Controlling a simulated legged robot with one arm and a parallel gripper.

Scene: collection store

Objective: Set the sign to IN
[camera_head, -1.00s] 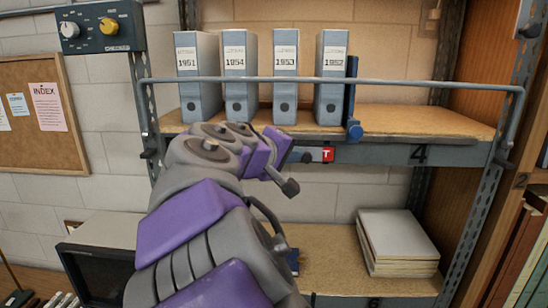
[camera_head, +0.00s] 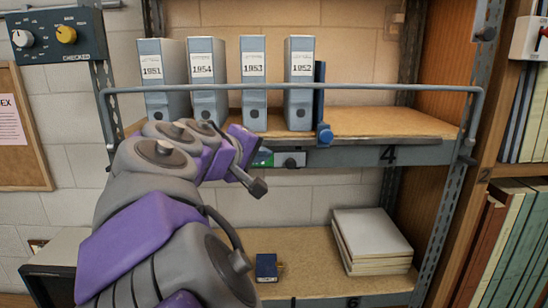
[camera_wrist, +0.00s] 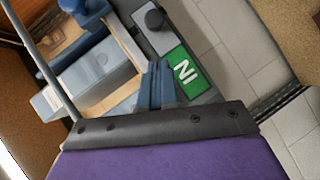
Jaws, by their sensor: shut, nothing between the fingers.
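The sign sits on the front edge of shelf 4. Its green face with white "IN" (camera_wrist: 186,72) shows fully in the wrist view. In the head view only a green strip (camera_head: 264,158) shows past my arm. The dark sliding knob (camera_head: 290,162) stands at the right of the green; it also shows in the wrist view (camera_wrist: 154,19). No red shows on the sign. My gripper (camera_wrist: 158,80) is shut and empty, its blue fingers close beside the green face. Whether they touch it I cannot tell. In the head view my arm hides the fingers.
A grey rail (camera_head: 290,87) runs across in front of several box files (camera_head: 253,100). A blue clamp-like end (camera_head: 324,135) stands right of them. Below, a small blue box (camera_head: 266,267) and a paper stack (camera_head: 371,240) lie on the lower shelf.

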